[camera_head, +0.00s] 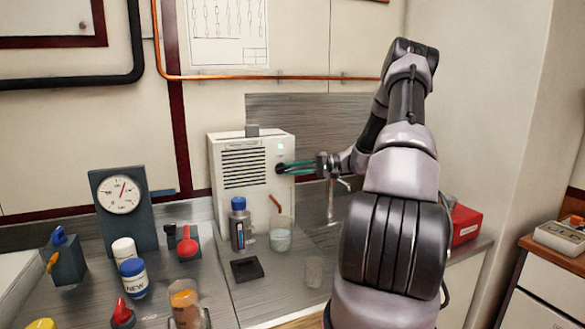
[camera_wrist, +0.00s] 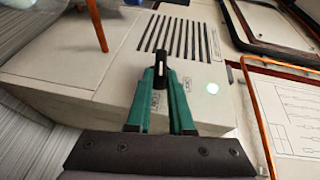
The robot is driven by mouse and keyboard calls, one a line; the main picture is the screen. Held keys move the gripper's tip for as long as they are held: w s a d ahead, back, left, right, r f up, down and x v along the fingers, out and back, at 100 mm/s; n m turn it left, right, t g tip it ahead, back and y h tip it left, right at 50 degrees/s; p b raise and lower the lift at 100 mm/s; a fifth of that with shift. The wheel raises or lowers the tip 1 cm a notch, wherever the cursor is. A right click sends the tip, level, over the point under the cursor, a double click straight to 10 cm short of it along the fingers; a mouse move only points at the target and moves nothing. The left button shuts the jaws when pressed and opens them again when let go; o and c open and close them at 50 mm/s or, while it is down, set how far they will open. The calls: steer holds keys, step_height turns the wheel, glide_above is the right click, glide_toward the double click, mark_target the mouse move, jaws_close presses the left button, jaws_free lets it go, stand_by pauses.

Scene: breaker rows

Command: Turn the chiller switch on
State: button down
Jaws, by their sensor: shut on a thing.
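The chiller (camera_head: 245,190) is a white box with dark vent slots, standing at the back of the counter; it also shows in the wrist view (camera_wrist: 110,75). Its switch is a black knob with a pale mark (camera_wrist: 160,72), on the front face. My gripper (camera_head: 287,168) reaches in from the right with green fingers. In the wrist view my gripper (camera_wrist: 160,80) is shut on the knob, one finger on each side. A small pale green light (camera_wrist: 212,88) glows near the knob. Small labels beside the knob are too small to read.
A blue-capped bottle (camera_head: 239,224) and a glass with an orange straw (camera_head: 280,237) stand in front of the chiller. A gauge (camera_head: 123,195), jars and red-handled items crowd the counter at left. A red box (camera_head: 465,223) sits behind my arm at right.

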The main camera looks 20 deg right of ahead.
steer(key=shift+f+t+y, duration=0.2)
steer(key=shift+t+y, duration=0.1)
steer(key=shift+y, duration=0.3)
steer(key=shift+m, duration=0.3)
steer(key=c, duration=0.8)
jaws_free()
steer(key=shift+f, duration=0.1)
steer(key=v, duration=1)
steer(key=shift+d, duration=0.4)
steer(key=shift+s+f, duration=0.1)
